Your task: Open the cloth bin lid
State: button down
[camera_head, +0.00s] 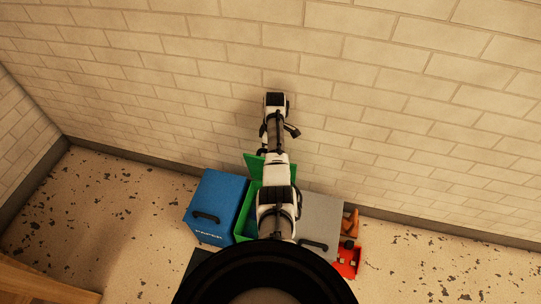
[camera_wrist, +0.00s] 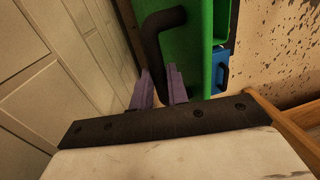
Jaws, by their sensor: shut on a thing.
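A green bin (camera_head: 244,226) stands between a blue and a grey bin in the head view. Its green lid (camera_head: 255,166) is raised and tilted up at the back, toward the wall. My arm passes over the bin and hides much of it; no label shows on it. In the wrist view the green lid (camera_wrist: 197,45) has a bent black handle (camera_wrist: 153,45). My gripper (camera_wrist: 159,72) is shut on this handle, with one purple-grey finger on each side of it. The fingers are hidden in the head view.
The blue bin (camera_head: 216,194) marked PAPER has its lid down. The grey bin (camera_head: 320,216) is also closed. A red object (camera_head: 347,262) and an orange cone (camera_head: 351,223) are at the right. A brick wall (camera_head: 400,120) stands close behind; speckled floor is free at both sides.

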jog(key=shift+d+f, duration=0.1)
jog(key=shift+f, duration=0.35)
jog(key=c, duration=1.4)
grip_release()
jog(key=shift+w, duration=0.15)
jog(key=shift+o, duration=0.2)
notch_tip(320, 180, up, 8)
jog(key=w, duration=0.1)
jog(key=shift+w+d+f+b, duration=0.2)
jog(key=shift+d+b, duration=0.05)
jog(key=shift+b, duration=0.1)
jog(key=shift+s, duration=0.1)
